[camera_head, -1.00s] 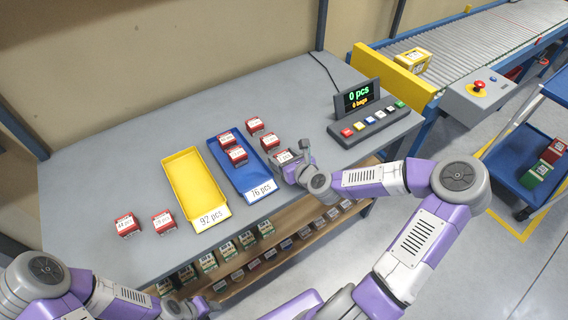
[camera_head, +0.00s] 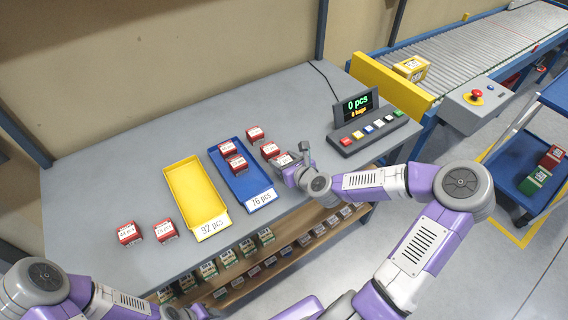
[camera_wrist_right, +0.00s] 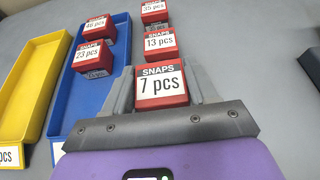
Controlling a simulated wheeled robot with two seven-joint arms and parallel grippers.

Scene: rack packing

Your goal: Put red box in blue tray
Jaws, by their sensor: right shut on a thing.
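The blue tray (camera_head: 266,188), labelled 76 pcs, lies on the table with two red boxes in it, one at the back (camera_head: 228,148) and one nearer (camera_head: 237,163). My right gripper (camera_head: 287,163) is just right of the tray. In the right wrist view it is shut on a red box marked 7 pcs (camera_wrist_right: 160,87). Beyond that box are a red 13 pcs box (camera_wrist_right: 160,43) and a red 35 pcs box (camera_wrist_right: 153,10). My left gripper (camera_head: 198,312) shows only partly at the bottom edge; its fingers are unclear.
A yellow tray (camera_head: 218,226), labelled 92 pcs, lies left of the blue tray. Two more red boxes stand farther left, one (camera_head: 129,233) beside the other (camera_head: 165,231). A display with a button panel (camera_head: 366,134) stands at the right. The back left tabletop is clear.

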